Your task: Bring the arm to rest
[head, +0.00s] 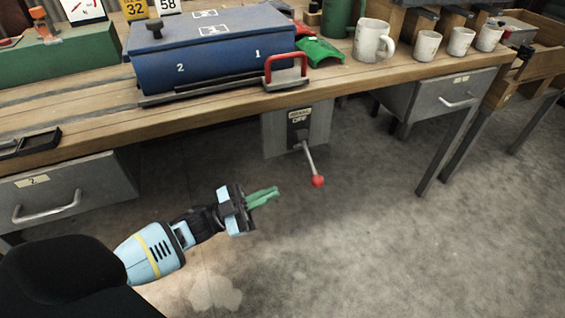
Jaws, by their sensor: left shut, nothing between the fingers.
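My left arm comes in from the lower left in the head view. Its gripper (264,197) has green fingers that are shut together with nothing between them. It hangs in free air in front of the workbench (90,127), lower in the picture than the bench top. A lever with a red ball knob (318,181) points down and to the right from its grey plate under the bench edge. The gripper is to the left of the knob and apart from it. My right gripper does not show.
A blue box (215,62) marked 2 and 1 stands on the bench beside a red handle (286,64). Several white mugs (373,41) stand to the right. A left drawer (90,190) and a right drawer (430,97) hang below. The floor in front is clear.

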